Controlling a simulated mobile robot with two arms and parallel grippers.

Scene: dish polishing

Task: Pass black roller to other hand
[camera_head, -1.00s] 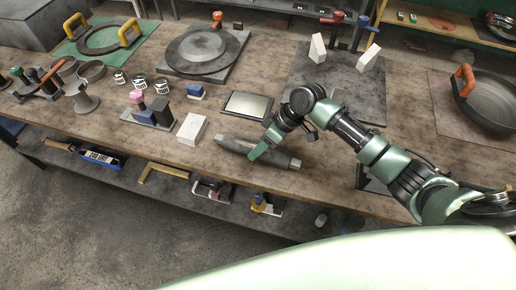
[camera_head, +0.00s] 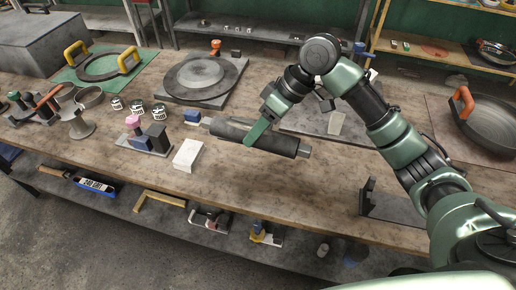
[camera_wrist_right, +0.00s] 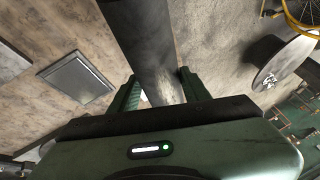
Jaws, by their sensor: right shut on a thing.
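The black roller (camera_head: 275,143) is a dark cylinder with lighter end pins, held roughly level above the wooden workbench. My right gripper (camera_head: 257,133) is shut on it near its middle, with a green finger across its near side. In the right wrist view the roller (camera_wrist_right: 148,45) runs up between the two green fingers of the right gripper (camera_wrist_right: 160,92). My left gripper is not in view.
A white block (camera_head: 187,155), a dark block holder with a pink knob (camera_head: 148,139) and several small jars stand left of the roller. A round plate (camera_head: 203,76) lies behind. A large pan (camera_head: 488,120) is at the right. The bench's front middle is clear.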

